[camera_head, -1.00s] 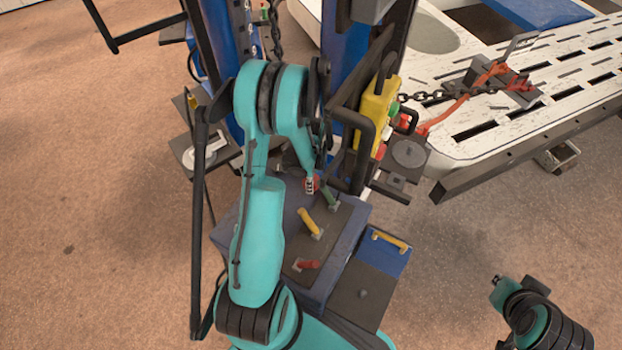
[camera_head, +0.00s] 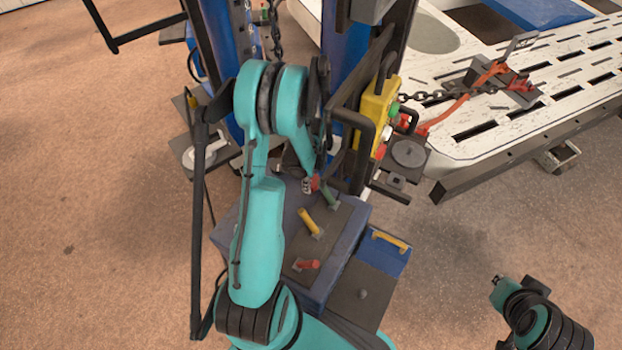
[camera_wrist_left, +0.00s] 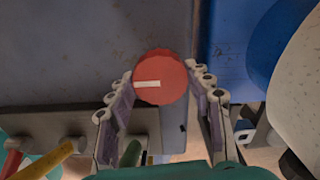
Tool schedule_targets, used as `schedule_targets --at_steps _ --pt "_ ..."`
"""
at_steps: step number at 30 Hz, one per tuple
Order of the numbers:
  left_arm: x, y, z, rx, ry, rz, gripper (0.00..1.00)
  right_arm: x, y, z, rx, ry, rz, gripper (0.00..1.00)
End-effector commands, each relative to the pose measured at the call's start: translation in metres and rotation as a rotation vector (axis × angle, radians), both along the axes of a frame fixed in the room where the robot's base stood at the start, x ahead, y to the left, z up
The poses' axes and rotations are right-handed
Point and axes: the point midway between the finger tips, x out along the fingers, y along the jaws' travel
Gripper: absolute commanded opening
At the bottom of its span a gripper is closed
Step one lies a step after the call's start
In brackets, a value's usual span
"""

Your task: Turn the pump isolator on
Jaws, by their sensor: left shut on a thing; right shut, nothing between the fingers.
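The isolator knob (camera_wrist_left: 160,78) is a round red dial with a white bar across its left half, lying horizontal in the left wrist view. My left gripper (camera_wrist_left: 161,85) is shut on it, with one finger on each side. In the head view the red knob (camera_head: 315,182) is small and partly hidden behind my left gripper (camera_head: 308,186), at the back of the bench box. My right gripper (camera_head: 497,283) is at the lower right, away from the bench, shut and empty; its fingers show only small.
Green (camera_head: 329,195), yellow (camera_head: 309,221) and red (camera_head: 308,265) levers stand on the box beside the knob. A yellow pendant (camera_head: 376,112) with buttons hangs at the back right. A slotted white table (camera_head: 480,128) fills the upper right. Open floor lies right of the box.

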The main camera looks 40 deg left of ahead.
Motion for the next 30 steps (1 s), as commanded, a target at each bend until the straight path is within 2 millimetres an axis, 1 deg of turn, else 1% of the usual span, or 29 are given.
schedule_targets --at_steps 1,2,3,4,13,17,20,27,30 --pt "0.000 0.000 0.000 0.000 -0.001 -0.002 0.22 0.000 0.000 0.000 0.000 0.000 0.000 0.00" --pt "0.000 0.000 0.000 0.000 -0.001 -0.002 0.56 0.000 0.000 0.000 0.000 0.000 0.000 0.00" --pt "0.000 0.000 0.000 0.000 -0.001 -0.002 0.67 0.000 0.000 0.000 0.000 0.000 0.000 0.00" --pt "0.000 0.000 0.000 0.000 -0.001 -0.001 0.72 0.000 0.000 0.000 0.000 0.000 0.000 0.00" --pt "0.000 0.000 0.001 0.000 0.000 0.000 0.72 0.000 0.000 0.000 0.000 0.000 0.000 0.00" --pt "0.000 0.000 0.009 0.000 0.000 0.000 0.72 0.000 0.000 0.000 0.000 0.000 0.000 0.00" --pt "0.000 0.000 0.025 0.000 0.000 0.000 0.72 0.000 0.000 0.000 0.000 0.000 0.000 0.00" --pt "0.000 0.000 0.077 0.000 0.000 -0.001 0.72 0.000 0.000 0.000 0.000 0.000 0.000 0.00" --pt "0.000 0.000 0.095 0.000 0.000 -0.001 0.72 0.000 0.000 0.000 0.000 0.000 0.000 0.00"
